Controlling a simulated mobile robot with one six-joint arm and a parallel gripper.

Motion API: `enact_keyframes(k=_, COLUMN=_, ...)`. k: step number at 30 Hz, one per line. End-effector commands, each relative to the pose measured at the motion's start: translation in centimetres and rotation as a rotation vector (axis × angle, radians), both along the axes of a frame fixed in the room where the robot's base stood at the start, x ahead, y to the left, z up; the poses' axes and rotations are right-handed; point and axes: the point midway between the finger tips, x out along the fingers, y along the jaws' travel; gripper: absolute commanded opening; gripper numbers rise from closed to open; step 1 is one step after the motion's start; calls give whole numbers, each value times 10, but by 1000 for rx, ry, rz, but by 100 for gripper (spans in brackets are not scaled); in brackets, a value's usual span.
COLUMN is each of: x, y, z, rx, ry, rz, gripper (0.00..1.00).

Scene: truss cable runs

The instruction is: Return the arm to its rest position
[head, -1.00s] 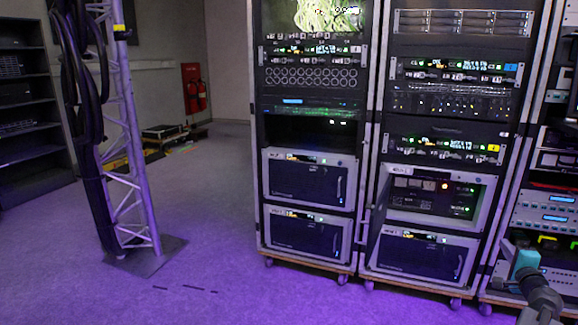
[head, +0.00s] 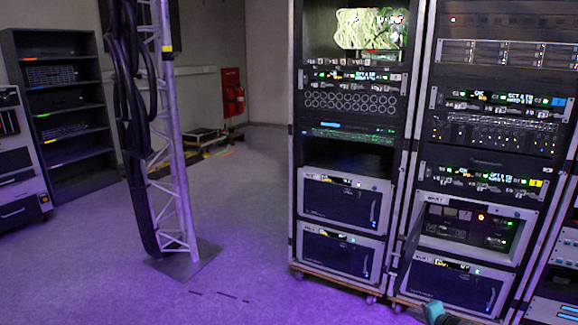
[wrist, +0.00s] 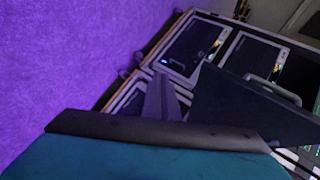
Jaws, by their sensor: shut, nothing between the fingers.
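In the wrist view, the teal housing at the bottom edge is part of my own arm. My gripper (wrist: 165,98) shows just beyond it as narrow grey fingers, shut with nothing held. The wrist camera looks at a tilted scene of purple-lit floor and rack fronts. In the head view, only a small teal and dark part of my arm shows at the bottom edge, right of centre; the fingers are out of that frame.
Two wheeled equipment racks, a left one (head: 297,170) and a right one (head: 415,150), stand at centre and right. A truss tower (head: 182,170) with black cables stands left on a base plate (head: 195,262). Shelving (head: 62,95) is at far left. Floor (head: 240,210) between is clear.

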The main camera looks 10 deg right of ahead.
Motion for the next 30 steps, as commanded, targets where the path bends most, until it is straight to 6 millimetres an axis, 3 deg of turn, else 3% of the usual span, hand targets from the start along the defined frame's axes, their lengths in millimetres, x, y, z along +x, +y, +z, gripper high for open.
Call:
enact_keyframes(k=1, x=0, y=27, z=-3, rx=-2, ry=40, rz=50, gripper=0)
enact_keyframes(k=3, x=-3, y=60, z=-15, rx=-7, ry=94, rz=120, gripper=0)
enact_keyframes(k=8, x=-20, y=130, z=-42, rx=-28, ry=220, rz=278, gripper=0)
enact_keyframes(k=15, x=-66, y=225, z=-73, rx=-69, ry=410, rz=516, gripper=0)
enact_keyframes(k=24, x=-152, y=313, z=-95, rx=-144, ry=653, rz=812, gripper=0)
enact_keyframes(k=30, x=-219, y=351, z=-97, rx=-212, ry=817, rz=1003, gripper=0)
